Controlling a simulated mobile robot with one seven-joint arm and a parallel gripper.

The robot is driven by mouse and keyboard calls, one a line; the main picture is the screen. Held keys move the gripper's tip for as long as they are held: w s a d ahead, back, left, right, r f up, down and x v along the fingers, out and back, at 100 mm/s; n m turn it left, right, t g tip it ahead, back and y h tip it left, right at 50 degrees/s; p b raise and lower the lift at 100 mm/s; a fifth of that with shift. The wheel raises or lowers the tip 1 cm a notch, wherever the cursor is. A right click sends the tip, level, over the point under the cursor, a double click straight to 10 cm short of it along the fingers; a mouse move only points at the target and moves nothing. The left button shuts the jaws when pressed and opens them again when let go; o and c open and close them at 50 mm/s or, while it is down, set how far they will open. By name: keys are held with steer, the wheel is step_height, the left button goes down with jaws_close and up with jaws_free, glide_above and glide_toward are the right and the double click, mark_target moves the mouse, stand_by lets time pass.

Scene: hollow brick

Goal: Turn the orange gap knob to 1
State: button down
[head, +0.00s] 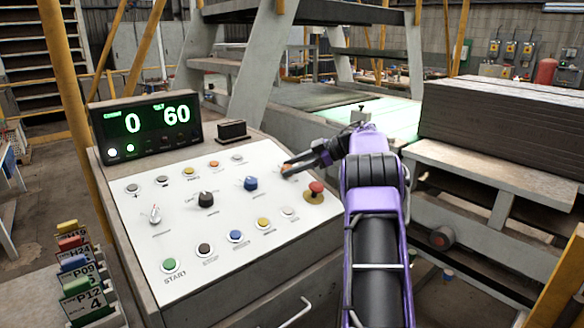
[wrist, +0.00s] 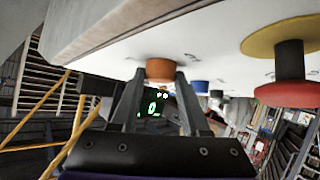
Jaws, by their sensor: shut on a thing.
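The orange gap knob (wrist: 160,69) shows in the wrist view between the two fingertips of my gripper (wrist: 160,80), which is shut on it. In the head view the knob (head: 287,167) is mostly hidden by my gripper (head: 291,170) at the right part of the white control panel (head: 185,245). Its pointer and scale marks cannot be read. The display box (head: 145,127) at the back left of the panel reads 0 and 60 in white digits.
A red mushroom button (head: 316,187) on a yellow base stands close to my gripper. A blue knob (head: 250,183), a black knob (head: 206,198) and a white knob (head: 154,214) lie to the left. Several push buttons line the panel. Grey boards (head: 505,120) are stacked at right.

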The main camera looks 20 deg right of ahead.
steer(key=shift+c, duration=2.1)
jaws_free()
steer(key=v, duration=1.2)
